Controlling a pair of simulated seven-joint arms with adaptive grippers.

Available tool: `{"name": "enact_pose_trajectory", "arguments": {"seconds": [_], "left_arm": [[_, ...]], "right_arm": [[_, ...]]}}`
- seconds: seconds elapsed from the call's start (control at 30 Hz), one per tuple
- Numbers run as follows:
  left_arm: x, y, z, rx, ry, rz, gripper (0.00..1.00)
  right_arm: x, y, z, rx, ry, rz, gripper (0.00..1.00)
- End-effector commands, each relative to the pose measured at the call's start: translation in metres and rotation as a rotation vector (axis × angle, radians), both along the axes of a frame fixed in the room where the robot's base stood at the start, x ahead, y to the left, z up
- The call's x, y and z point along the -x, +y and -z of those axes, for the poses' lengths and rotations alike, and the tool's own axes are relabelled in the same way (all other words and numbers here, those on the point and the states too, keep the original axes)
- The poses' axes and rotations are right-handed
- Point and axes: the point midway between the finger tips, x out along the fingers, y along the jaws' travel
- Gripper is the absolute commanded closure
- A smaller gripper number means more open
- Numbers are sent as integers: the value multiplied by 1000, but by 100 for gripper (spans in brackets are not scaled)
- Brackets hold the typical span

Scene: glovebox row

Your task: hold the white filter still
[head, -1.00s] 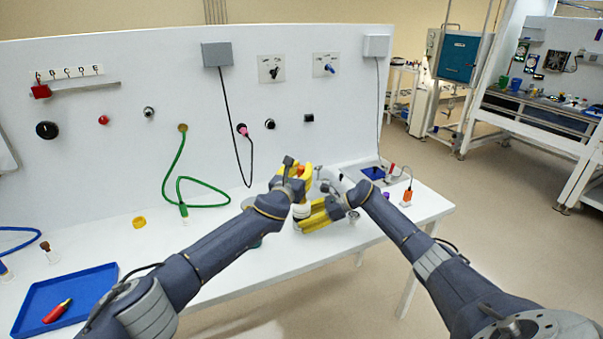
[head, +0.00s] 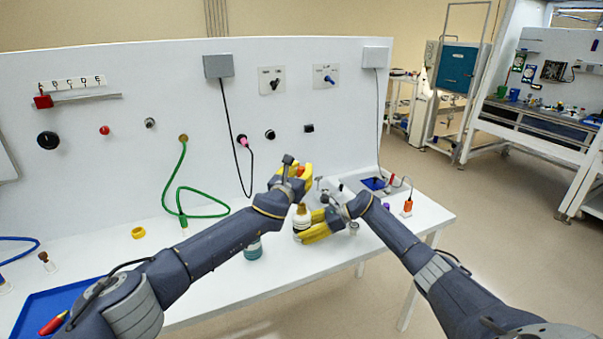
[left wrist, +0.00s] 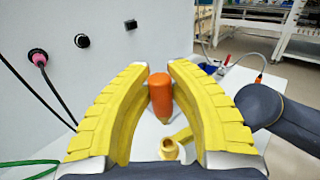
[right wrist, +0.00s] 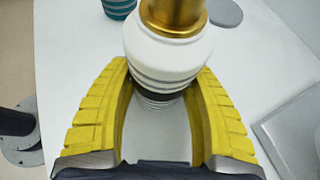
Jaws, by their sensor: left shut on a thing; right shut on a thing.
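The white filter (head: 302,220) stands upright with a brass neck on top. My right gripper (head: 312,231) is shut around its lower part. In the right wrist view the white ribbed body (right wrist: 168,55) sits between the yellow fingers (right wrist: 162,105), its neck cut off by the frame top. My left gripper (head: 300,172) is above the filter, shut on an orange cylinder. In the left wrist view the orange cylinder (left wrist: 160,98) is between the yellow fingers (left wrist: 160,85), tapering to a brownish tip. The filter's open brass neck (left wrist: 169,149) shows below, apparently apart from the cylinder.
A teal jar (head: 253,249) stands on the white bench to the left of the filter. A yellow ring (head: 138,232) and a blue tray (head: 45,308) lie further left. A green hose (head: 180,190) hangs from the wall panel. An orange-based item (head: 407,207) stands at the right.

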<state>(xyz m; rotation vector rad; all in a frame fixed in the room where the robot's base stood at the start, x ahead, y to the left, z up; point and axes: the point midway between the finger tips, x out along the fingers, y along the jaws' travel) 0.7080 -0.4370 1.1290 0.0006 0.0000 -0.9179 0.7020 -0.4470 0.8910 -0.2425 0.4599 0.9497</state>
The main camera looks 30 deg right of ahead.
Motion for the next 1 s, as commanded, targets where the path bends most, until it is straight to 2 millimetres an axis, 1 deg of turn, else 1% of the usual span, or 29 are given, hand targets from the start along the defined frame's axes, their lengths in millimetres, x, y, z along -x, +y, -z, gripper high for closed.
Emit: {"name": "enact_pose_trajectory", "arguments": {"seconds": [0.37, 1.0], "left_arm": [[0, 0, -2, 1, -1, 0, 100], [0, 0, -44, 0, -2, 1, 100]], "right_arm": [[0, 0, 0, 0, 0, 0, 62], [0, 0, 0, 0, 0, 0, 62]]}}
